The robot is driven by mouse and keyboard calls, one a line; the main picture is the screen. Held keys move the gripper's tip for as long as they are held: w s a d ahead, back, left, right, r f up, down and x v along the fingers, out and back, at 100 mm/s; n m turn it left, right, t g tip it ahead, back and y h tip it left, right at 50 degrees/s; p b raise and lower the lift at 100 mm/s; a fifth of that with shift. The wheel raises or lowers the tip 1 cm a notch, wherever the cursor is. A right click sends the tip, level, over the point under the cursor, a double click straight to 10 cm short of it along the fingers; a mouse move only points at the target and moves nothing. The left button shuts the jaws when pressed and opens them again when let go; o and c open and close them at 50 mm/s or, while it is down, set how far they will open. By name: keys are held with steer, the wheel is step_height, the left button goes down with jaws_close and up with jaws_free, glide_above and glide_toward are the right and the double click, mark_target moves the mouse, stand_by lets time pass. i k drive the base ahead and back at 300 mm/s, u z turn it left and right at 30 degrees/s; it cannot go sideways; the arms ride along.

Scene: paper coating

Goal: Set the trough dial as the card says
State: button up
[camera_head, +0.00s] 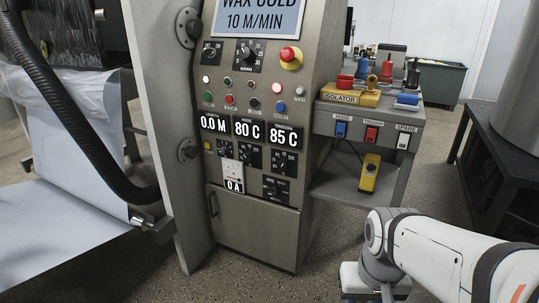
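The card (258,15) at the top of the grey control panel reads "WAX COLD" and "10 M/MIN"; its upper part is cut off by the frame edge. A display (284,138) with a small label that seems to read "TROUGH" shows 85 C. A black dial (281,163) sits just below that display; its pointer is too small to read. My arm comes in from the lower right, in front of the panel and apart from it. My gripper's fingertips do not show.
Other panel displays (247,130) read 0.0 M, 80 C and 0 A. Several other dials (249,158), buttons and a red emergency stop (291,58) crowd the panel. A side shelf (350,188) with switches stands to the right. A black hose (85,130) hangs at left.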

mark_target(282, 165)
steer(key=u, duration=0.3)
steer(key=i, duration=0.7)
steer(key=u, duration=1.2)
